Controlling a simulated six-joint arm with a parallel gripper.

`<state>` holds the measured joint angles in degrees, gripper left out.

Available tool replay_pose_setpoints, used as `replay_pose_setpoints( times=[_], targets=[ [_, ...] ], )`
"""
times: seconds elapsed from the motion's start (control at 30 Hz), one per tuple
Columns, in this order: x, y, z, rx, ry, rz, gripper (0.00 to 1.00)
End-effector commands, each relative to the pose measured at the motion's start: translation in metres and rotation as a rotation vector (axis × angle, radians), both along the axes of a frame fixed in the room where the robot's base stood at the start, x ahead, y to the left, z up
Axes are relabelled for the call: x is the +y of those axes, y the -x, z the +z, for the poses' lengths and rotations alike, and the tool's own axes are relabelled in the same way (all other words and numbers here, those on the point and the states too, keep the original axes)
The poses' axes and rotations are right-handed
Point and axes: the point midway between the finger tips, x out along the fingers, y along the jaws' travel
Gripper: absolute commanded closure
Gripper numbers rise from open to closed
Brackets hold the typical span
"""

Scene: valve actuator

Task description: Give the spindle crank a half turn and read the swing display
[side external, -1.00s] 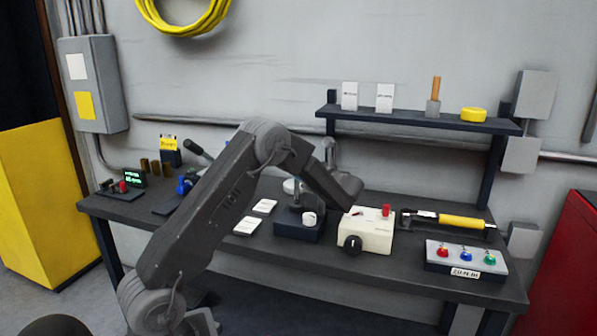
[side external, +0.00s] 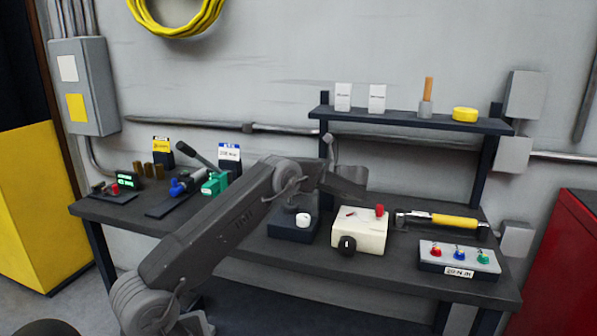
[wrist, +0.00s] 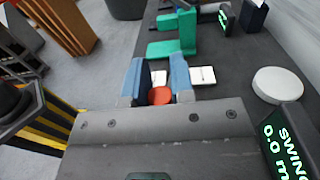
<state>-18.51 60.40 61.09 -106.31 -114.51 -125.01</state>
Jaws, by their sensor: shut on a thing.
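In the wrist view my gripper (wrist: 160,80) has its two blue-grey fingers around an orange-red round knob (wrist: 161,96), and is shut on it. The knob looks like the handle of the spindle crank; the rest of the crank is hidden. The swing display (wrist: 282,150) is cut off at the right edge and shows "SWING 0.0 m" in green.
A green vise (side external: 215,184) stands left of my arm. A dark block with a white knob (side external: 303,219) and a cream box (side external: 360,232) stand to the right.

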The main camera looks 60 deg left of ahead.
Motion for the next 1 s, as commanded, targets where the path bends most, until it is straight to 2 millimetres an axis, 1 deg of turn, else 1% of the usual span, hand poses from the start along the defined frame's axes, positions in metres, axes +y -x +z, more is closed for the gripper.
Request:
replay_pose_setpoints(
  times=[0.27, 0.3, 0.5, 0.57, 0.83, 0.93, 1.0],
  targets=[
    [0.001, 0.001, 0.001, 0.001, -0.003, 0.002, 1.00],
    [0.001, 0.001, 0.001, 0.001, -0.003, 0.002, 0.76],
    [0.001, 0.000, 0.001, 0.000, -0.003, 0.001, 0.56],
    [0.001, 0.000, 0.001, 0.000, -0.003, 0.001, 0.52],
    [0.000, 0.000, 0.003, -0.001, -0.002, 0.000, 0.52],
    [0.001, 0.000, 0.011, -0.001, -0.003, 0.000, 0.52],
    [0.001, 0.000, 0.022, -0.003, -0.004, 0.000, 0.52]
  ],
)
